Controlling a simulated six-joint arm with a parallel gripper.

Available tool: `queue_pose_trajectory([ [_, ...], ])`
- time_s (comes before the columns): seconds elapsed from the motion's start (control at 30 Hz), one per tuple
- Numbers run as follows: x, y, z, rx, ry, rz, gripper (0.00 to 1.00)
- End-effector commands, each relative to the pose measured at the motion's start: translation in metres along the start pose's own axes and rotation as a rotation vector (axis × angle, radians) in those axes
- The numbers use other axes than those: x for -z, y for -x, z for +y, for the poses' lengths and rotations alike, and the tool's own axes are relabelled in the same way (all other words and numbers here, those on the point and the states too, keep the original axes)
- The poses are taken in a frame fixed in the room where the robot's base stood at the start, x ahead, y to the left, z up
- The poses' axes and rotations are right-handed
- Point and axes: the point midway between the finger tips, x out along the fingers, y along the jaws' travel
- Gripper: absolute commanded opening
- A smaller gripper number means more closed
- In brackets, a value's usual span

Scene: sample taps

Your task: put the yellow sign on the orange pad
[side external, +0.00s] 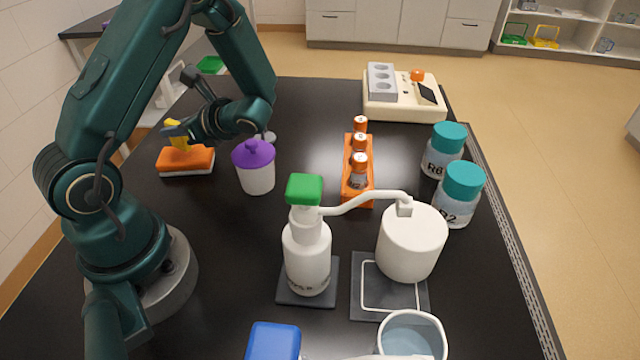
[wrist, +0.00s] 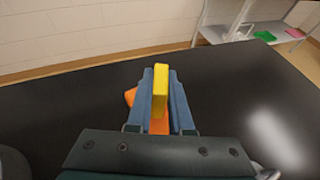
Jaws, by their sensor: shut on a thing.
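The yellow sign (side external: 178,136) is between the fingers of my gripper (side external: 172,127), at the far left of the table in the side external view. In the wrist view my gripper (wrist: 161,98) is shut on the yellow sign (wrist: 160,88), which stands up between the two blue fingers. The orange pad (side external: 187,161) lies on the table just below the sign, with a pale layer along its lower edge. In the wrist view the orange pad (wrist: 130,96) is mostly hidden under the fingers. The sign looks to be over the pad; I cannot tell whether they touch.
A purple-lidded jar (side external: 256,168) stands just right of the pad. An orange rack (side external: 349,190) with orange-capped vials, a green-capped bottle (side external: 307,255), a white vessel (side external: 412,245) and teal-lidded jars (side external: 458,197) stand farther right. The table's far left is clear.

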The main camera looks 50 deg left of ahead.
Motion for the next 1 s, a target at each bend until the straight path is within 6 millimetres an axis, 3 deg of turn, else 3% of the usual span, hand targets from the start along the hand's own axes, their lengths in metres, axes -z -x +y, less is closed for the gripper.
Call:
queue_pose_trajectory([
  [0.53, 0.0128, -0.0053, 0.0004, 0.000, -0.001, 0.000, 0.00],
  [0.57, 0.0127, -0.0052, 0.0003, 0.000, 0.000, 0.000, 0.27],
  [0.6, 0.0125, -0.0051, 0.0002, 0.001, 0.001, 0.000, 0.42],
  [0.63, 0.0125, -0.0051, 0.0002, 0.001, 0.001, 0.000, 0.49],
  [1.0, 0.0104, -0.0043, 0.0002, 0.001, 0.003, 0.000, 0.49],
])
